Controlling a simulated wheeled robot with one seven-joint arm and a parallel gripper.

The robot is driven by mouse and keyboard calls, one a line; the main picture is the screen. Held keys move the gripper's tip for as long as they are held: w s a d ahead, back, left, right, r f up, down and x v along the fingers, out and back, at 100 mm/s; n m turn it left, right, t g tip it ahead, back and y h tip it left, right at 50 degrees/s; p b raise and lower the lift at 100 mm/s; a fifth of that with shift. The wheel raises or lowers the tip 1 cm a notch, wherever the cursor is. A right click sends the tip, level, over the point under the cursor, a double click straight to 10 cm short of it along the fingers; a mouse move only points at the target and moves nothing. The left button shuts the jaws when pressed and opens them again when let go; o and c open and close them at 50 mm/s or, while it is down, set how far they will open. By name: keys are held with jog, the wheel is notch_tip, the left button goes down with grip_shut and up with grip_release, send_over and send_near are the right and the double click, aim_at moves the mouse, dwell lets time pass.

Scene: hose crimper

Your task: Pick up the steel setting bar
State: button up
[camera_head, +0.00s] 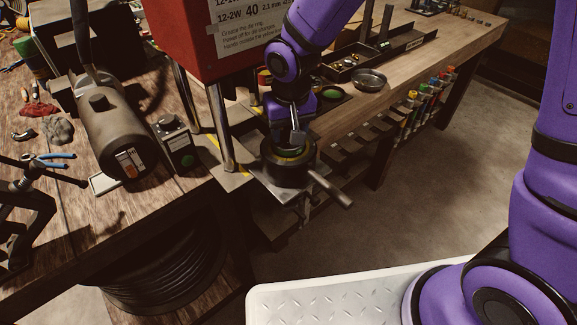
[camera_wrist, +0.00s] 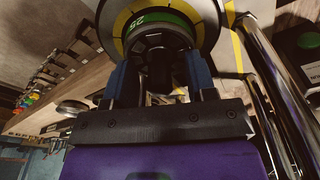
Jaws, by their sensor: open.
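A grey steel bar (camera_head: 331,188) juts out toward the lower right from the round die head (camera_head: 288,166) of the crimper. It looks like the setting bar, and I cannot make it out in the wrist view. My gripper (camera_head: 294,140) points down over the die head. In the wrist view my gripper (camera_wrist: 160,80) is open, its two blue-grey fingers on either side of a dark round hub (camera_wrist: 158,50). I cannot tell whether they touch it. Beyond is the dial ring (camera_wrist: 178,12), with a green band marked 25.
The red crimper housing (camera_head: 190,35) and a chrome post (camera_head: 220,125) stand close to my arm on the left. A control box with a green button (camera_head: 177,145) is beside it. The wooden bench (camera_head: 440,55) behind holds trays and a round dish (camera_head: 369,79). Open floor lies to the right.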

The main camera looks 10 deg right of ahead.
grip_shut()
jog(key=shift+r, duration=0.1)
